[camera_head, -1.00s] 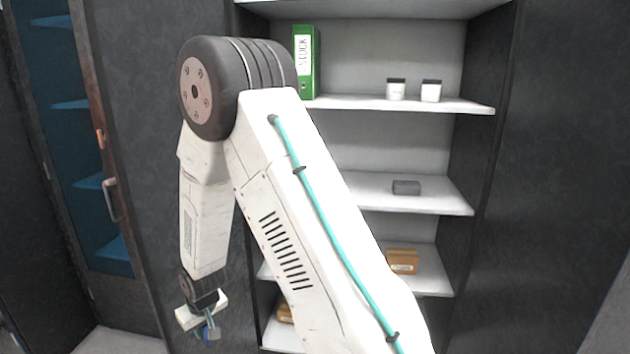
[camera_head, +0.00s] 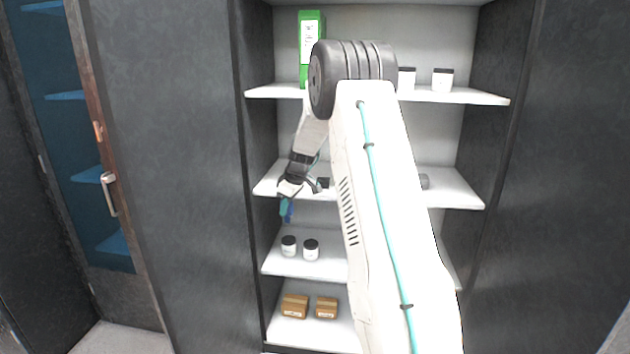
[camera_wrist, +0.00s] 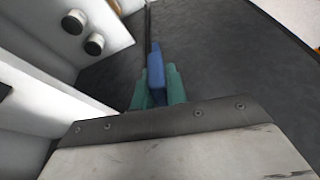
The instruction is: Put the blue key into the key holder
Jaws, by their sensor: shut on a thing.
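The blue key (camera_wrist: 155,67) is held between the teal fingers of my gripper (camera_wrist: 157,88) in the wrist view. In the head view my gripper (camera_head: 287,208) hangs in front of the left part of the shelving, with the blue key (camera_head: 288,215) at its tip pointing down. It looks clear of the shelves. A small dark thing (camera_head: 323,183) lies on the middle shelf beside my wrist; I cannot tell what it is. I make out no key holder in these frames.
An open shelf unit (camera_head: 270,91) holds a green binder (camera_head: 311,22), white jars (camera_head: 442,79), lower jars (camera_head: 289,246) and brown boxes (camera_head: 295,306). A glass-door cabinet (camera_head: 112,195) stands at left.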

